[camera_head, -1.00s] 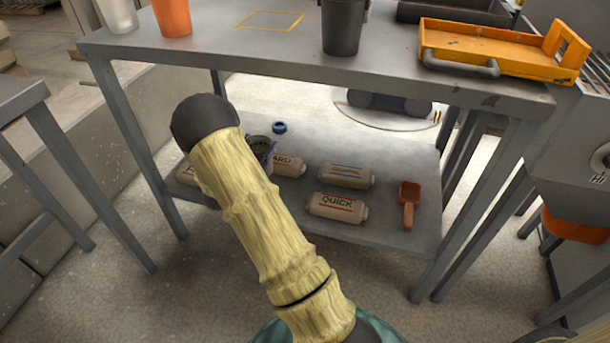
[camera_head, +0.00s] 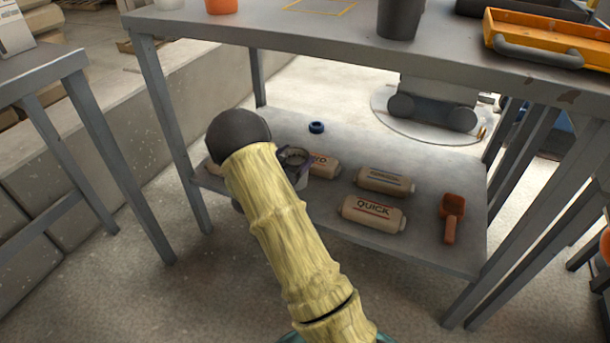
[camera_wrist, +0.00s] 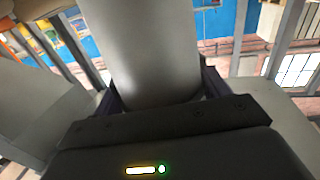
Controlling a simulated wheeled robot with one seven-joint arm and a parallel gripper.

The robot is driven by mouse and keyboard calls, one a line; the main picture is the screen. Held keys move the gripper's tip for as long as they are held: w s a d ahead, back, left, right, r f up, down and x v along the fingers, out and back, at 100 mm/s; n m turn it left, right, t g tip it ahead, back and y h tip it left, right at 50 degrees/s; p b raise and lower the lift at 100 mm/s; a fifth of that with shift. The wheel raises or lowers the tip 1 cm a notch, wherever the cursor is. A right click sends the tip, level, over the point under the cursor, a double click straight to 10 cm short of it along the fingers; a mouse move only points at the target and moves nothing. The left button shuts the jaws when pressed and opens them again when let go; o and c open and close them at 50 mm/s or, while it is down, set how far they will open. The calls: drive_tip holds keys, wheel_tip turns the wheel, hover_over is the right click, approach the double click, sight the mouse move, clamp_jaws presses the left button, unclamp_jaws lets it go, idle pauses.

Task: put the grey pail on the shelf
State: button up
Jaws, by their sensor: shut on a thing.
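The grey pail (camera_wrist: 145,45) fills the middle of the wrist view as a smooth grey cylinder between the two fingers of my gripper (camera_wrist: 160,92). The shelf (camera_head: 345,143) is the low grey board under the table. The pail shows against its left part. I cannot tell whether it touches the shelf.
On the shelf lie several cream packs, including one marked QUICK (camera_head: 373,214), an orange scoop (camera_head: 451,215) and a blue ring (camera_head: 316,127). The tabletop (camera_head: 300,28) overhangs, carrying a dark pail (camera_head: 400,18) and an orange tray (camera_head: 550,42). Table legs bound the shelf.

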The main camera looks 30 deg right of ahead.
drive_tip(key=shift+f, duration=0.9)
drive_tip(key=shift+f+b, duration=1.3)
drive_tip(key=shift+f, duration=0.55)
drive_tip(key=shift+f, duration=0.15)
drive_tip(key=o, duration=1.7)
